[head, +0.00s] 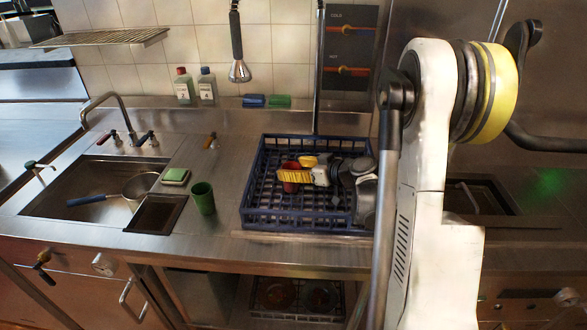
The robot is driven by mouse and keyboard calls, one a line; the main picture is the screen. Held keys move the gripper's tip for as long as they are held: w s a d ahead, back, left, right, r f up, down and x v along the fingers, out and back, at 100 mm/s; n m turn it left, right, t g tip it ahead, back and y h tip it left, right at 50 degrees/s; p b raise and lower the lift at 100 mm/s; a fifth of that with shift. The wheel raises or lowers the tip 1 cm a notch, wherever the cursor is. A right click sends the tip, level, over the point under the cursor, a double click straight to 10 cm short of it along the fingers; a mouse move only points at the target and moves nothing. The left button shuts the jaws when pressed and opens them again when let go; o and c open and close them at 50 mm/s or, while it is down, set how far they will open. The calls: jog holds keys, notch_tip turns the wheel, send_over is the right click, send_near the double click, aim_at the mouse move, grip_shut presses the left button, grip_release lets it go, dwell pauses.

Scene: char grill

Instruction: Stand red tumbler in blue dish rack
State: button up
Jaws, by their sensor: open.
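The red tumbler (290,187) is in the left-middle part of the blue dish rack (257,218). It looks roughly upright, but its upper part is partly hidden by my gripper, so its exact tilt and its contact with the rack floor cannot be told. My gripper (298,167), with yellow fingers, reaches in from the right, low over the rack. Its fingers are open right at the tumbler's top. Whether they touch it cannot be told.
A green cup (203,198) stands left of the rack, near a green sponge (175,176). The sink (85,185) holds a pan (139,186). Two bottles (184,87) stand on the back ledge, with blue (253,101) and green (280,101) items right of them.

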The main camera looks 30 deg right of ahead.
jog(key=p+v, duration=0.2)
jog(key=v, duration=1)
jog(key=s+a+r+m+g+h, duration=0.1)
jog(key=s+a+r+g, duration=0.1)
jog(key=a, duration=0.6)
jog(key=s+a+r+g, duration=0.2)
jog(key=a+g, duration=0.1)
jog(key=a, duration=0.4)
jog(key=s+a+r+m+h, duration=0.1)
jog(key=s+a, duration=0.2)
jog(key=s, duration=0.3)
jog(key=s+a+r+m+h, duration=0.1)
jog(key=s+a+h, duration=0.1)
jog(key=s+a, duration=0.2)
jog(key=shift+s+g+h, duration=0.3)
jog(key=shift+s, duration=0.75)
